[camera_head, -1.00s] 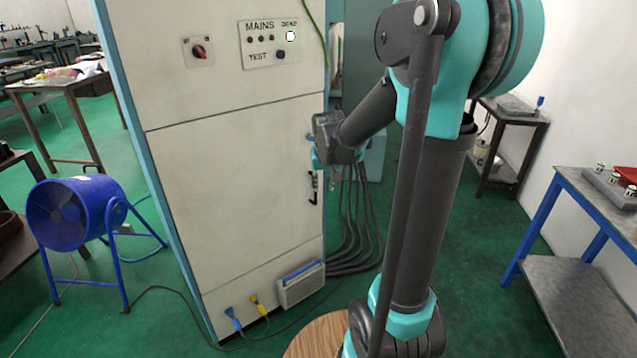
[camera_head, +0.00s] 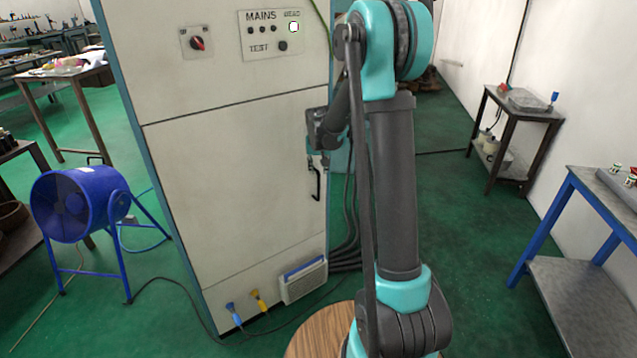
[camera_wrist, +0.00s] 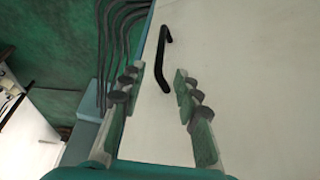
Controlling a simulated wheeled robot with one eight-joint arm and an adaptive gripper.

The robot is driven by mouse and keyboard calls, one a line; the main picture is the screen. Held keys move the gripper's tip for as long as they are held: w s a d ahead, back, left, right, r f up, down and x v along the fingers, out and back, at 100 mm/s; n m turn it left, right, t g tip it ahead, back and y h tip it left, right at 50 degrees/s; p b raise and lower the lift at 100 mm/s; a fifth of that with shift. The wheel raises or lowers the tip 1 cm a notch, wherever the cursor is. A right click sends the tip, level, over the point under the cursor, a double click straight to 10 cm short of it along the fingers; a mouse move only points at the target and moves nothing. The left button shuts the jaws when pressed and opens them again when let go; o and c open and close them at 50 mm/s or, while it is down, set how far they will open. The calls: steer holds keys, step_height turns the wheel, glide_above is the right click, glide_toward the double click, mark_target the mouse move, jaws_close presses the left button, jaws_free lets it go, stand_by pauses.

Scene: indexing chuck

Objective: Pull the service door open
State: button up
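The service door (camera_head: 240,190) is the large cream lower panel of the tall cabinet, and it appears flush with the cabinet. Its black bar handle (camera_head: 315,179) is near the door's right edge. In the wrist view the handle (camera_wrist: 164,58) lies ahead of my gripper (camera_wrist: 159,80), between the lines of its two fingers but beyond the tips. My gripper is open, with a wide gap and nothing in it. In the head view my gripper is mostly hidden behind my own wrist, just above the handle.
A panel with a red knob (camera_head: 197,42) and a MAINS panel (camera_head: 270,36) sit above the door. A blue fan (camera_head: 80,203) stands on the floor at left. Black cables (camera_head: 350,215) run at the cabinet's right side. A blue-legged table (camera_head: 600,215) stands at right.

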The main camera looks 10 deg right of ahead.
mark_target(319, 179)
steer(key=x, duration=0.9)
steer(key=shift+w+f, duration=0.1)
steer(key=shift+f, duration=0.15)
jaws_close()
